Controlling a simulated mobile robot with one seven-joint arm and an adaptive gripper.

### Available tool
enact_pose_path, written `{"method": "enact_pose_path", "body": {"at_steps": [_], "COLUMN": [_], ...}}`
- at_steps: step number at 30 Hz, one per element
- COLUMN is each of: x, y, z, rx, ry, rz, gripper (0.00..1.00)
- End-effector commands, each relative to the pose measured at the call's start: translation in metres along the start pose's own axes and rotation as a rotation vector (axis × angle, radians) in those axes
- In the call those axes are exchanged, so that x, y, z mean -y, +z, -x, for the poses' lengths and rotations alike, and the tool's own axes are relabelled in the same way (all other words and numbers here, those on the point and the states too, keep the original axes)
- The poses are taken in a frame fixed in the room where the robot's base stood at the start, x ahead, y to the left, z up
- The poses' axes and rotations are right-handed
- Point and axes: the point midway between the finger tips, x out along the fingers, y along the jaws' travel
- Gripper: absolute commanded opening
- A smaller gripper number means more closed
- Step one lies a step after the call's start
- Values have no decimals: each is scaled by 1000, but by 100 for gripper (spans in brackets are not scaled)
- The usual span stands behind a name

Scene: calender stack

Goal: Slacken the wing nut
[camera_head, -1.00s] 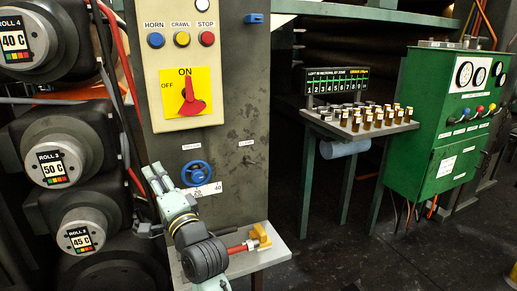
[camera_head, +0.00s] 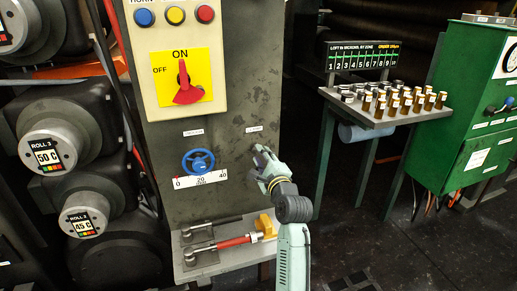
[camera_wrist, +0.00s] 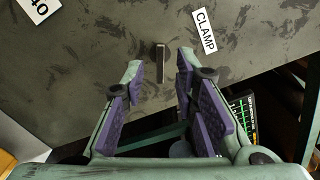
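The wing nut (camera_wrist: 162,62) is a small dark piece with a narrow grey wing, on the stained grey panel (camera_wrist: 90,60) beside a white label reading CLAMP (camera_wrist: 205,30). In the wrist view my gripper (camera_wrist: 160,74) is open, with one purple-padded finger on each side of the nut. The nut lies in the gap at the fingertips; I see no finger touching it. In the head view my gripper (camera_head: 261,154) is at the panel below the CLAMP label (camera_head: 254,128), and it hides the nut there.
A blue handwheel (camera_head: 198,162) with a 0-20-40 scale is left of my gripper. Below, a grey shelf (camera_head: 232,261) carries a red-handled tool (camera_head: 235,242) and a yellow block (camera_head: 266,224). A bench of amber bottles (camera_head: 390,104) and a green cabinet (camera_head: 455,130) stand right.

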Motion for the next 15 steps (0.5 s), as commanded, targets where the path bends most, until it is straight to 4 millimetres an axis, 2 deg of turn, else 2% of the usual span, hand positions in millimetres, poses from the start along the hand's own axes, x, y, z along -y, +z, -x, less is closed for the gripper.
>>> {"method": "enact_pose_path", "body": {"at_steps": [1,6,15], "x": [2,1,0], "y": [2,1,1], "z": [-9,-29,-36], "rx": [1,1,1], "ry": [3,1,0], "rz": [2,1,2], "gripper": [27,27,27]}}
